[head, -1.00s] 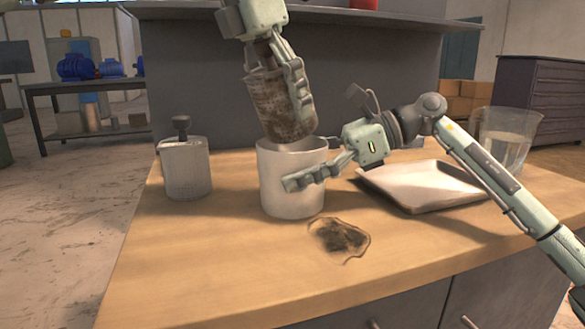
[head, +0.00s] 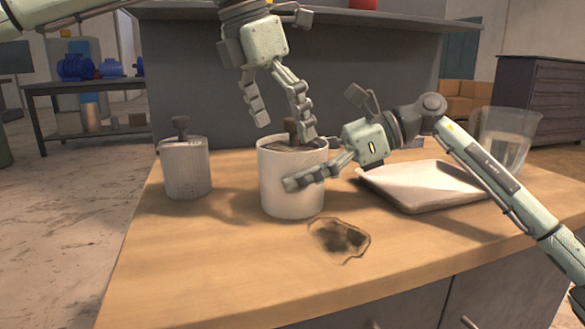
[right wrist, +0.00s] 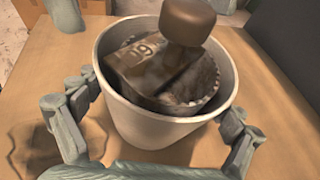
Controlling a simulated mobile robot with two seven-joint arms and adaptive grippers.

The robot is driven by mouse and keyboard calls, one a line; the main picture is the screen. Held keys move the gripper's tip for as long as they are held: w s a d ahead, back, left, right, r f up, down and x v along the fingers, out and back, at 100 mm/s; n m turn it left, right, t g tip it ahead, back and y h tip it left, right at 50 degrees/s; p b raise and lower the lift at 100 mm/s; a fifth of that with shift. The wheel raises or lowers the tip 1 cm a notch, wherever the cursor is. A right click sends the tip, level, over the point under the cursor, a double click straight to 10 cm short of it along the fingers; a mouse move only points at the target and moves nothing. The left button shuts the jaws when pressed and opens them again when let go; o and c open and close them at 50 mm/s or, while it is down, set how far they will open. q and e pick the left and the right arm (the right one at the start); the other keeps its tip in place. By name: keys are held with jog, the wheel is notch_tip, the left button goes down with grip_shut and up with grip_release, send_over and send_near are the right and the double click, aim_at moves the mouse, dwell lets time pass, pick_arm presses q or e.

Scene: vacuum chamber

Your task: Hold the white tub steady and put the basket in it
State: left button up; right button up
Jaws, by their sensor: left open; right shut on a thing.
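The white tub (head: 290,196) stands upright on the wooden worktop. My right gripper (head: 318,172) is shut on the tub, with its fingers on either side of the wall in the right wrist view (right wrist: 150,135). The dark basket (right wrist: 165,75) sits inside the tub, its top near the rim and its knobbed handle (right wrist: 187,22) sticking up. In the head view only the handle (head: 291,130) and a little of its top show; the tub wall hides the rest. My left gripper (head: 282,118) is open above the tub, its fingers apart and clear of the handle.
A white tray (head: 425,187) and a clear beaker (head: 508,140) are on the right. A dark stain or flat patch (head: 340,240) lies in front of the tub. The front left worktop is clear.

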pick_arm(q)
jog(key=v, duration=1.2)
pick_arm(e)
jog(key=o, duration=0.9)
jog(key=shift+d, duration=0.1)
